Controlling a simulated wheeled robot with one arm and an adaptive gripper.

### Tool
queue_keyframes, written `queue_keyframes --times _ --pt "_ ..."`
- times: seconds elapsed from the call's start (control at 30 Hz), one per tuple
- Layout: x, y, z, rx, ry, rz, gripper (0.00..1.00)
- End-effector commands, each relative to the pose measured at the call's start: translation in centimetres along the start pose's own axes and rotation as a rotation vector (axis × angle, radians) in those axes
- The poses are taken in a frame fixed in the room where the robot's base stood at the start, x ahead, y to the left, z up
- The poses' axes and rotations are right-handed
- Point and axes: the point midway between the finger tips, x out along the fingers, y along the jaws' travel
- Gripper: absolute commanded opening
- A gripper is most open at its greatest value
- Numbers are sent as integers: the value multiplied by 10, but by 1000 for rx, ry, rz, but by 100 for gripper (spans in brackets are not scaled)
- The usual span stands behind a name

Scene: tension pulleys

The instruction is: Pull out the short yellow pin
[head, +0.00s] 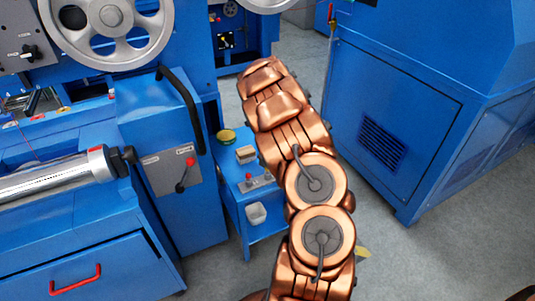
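I cannot make out the short yellow pin for certain in the head view. My copper-coloured arm runs from the bottom edge up through the middle of the view, and its far end lies over the floor between the blue machines. No gripper fingers show, so I cannot see whether the gripper is open or holds anything. A small yellow patch shows low down, just right of my arm; it is too small to identify.
Blue machinery with a large grey wheel (108,20) fills the left. A big blue cabinet (405,135) stands right. Grey floor is clear at lower right.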

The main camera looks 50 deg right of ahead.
Motion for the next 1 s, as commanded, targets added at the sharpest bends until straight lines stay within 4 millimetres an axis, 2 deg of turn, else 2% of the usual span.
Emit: queue_keyframes --times 0.3,0.67,1.0 --pt "44 1 -1 -1 3 4 49" --pt "51 0 0 -1 0 1 49" --pt "51 1 0 -2 0 1 15"
